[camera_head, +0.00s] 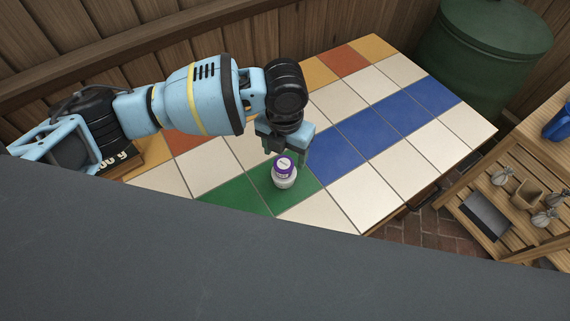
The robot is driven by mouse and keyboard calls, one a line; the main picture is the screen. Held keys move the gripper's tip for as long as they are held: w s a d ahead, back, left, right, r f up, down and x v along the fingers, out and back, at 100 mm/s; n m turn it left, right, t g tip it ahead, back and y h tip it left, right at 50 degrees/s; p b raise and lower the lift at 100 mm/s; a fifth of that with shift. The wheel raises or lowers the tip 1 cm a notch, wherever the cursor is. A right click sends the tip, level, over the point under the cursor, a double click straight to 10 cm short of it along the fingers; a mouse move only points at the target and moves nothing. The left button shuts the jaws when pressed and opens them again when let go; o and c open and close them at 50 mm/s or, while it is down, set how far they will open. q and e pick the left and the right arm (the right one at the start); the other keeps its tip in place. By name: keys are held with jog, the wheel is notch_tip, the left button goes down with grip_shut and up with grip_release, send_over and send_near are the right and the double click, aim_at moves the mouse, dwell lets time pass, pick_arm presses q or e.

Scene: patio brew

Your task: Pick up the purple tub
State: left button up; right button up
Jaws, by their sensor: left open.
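The purple tub (284,174) is a small white container with a purple lid and a purple label. It stands upright on a green tile of the table (345,205). My left gripper (288,155) comes in from the upper left and points down. It is open, with its fingers just above and beside the tub's lid. I cannot tell whether a finger touches the tub. My right gripper is not in view.
A green barrel (480,60) stands behind the right corner. A slatted wooden shelf (465,190) with small items is at right. The tiles right of the tub are clear.

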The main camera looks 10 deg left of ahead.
aim_at(284, 163)
pick_arm(q)
jog(key=shift+w+a+f, duration=0.1)
jog(key=shift+w+f, duration=0.05)
jog(key=shift+f, duration=1.35)
jog(key=shift+w+a+f, duration=0.1)
jog(key=shift+w+f, duration=0.05)
jog(key=shift+f, duration=1.35)
jog(key=c, duration=1)
